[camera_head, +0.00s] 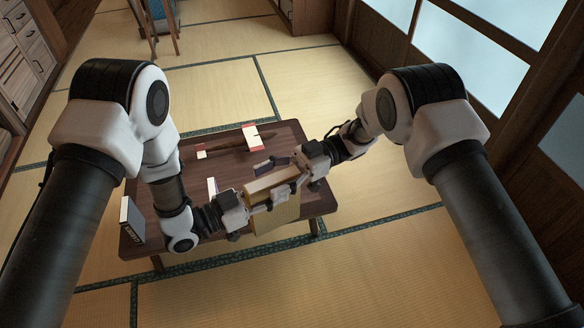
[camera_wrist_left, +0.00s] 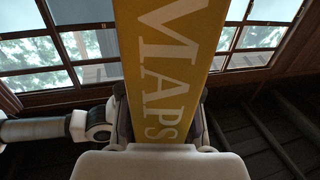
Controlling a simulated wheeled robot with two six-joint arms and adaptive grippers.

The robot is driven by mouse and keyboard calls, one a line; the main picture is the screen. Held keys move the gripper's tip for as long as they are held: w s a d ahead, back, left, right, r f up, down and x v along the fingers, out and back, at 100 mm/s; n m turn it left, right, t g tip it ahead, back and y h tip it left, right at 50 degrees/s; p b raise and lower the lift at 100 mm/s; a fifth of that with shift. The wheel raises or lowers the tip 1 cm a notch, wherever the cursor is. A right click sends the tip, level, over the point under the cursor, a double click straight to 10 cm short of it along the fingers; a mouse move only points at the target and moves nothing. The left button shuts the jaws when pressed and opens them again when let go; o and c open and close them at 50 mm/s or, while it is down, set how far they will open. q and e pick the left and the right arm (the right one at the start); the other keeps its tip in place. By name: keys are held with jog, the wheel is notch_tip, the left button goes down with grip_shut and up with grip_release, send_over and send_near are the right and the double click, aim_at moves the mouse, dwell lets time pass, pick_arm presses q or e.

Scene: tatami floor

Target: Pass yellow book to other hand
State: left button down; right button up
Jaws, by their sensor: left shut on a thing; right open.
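The yellow book (camera_head: 275,213) is held up near the front edge of the low dark table (camera_head: 161,237), its pale page edges facing up in the head view. In the left wrist view the yellow book (camera_wrist_left: 172,60) shows its spine with the letters "MAPS". My left gripper (camera_head: 260,203) is shut on the book from its left side. My right gripper (camera_head: 287,170) is open at the book's right end, with its fingers close around that end. I cannot tell whether the right fingers touch the book.
A dark-faced book with white edges (camera_head: 132,221) stands at the table's left end. Red and white items (camera_head: 251,137) lie at the back of the table. A small white item (camera_head: 212,187) is behind my left gripper. Tatami floor is clear in front.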

jog(key=shift+s+a, duration=0.15)
jog(key=shift+a, duration=0.1)
grip_shut()
pick_arm(q)
jog(key=c, duration=0.7)
grip_release()
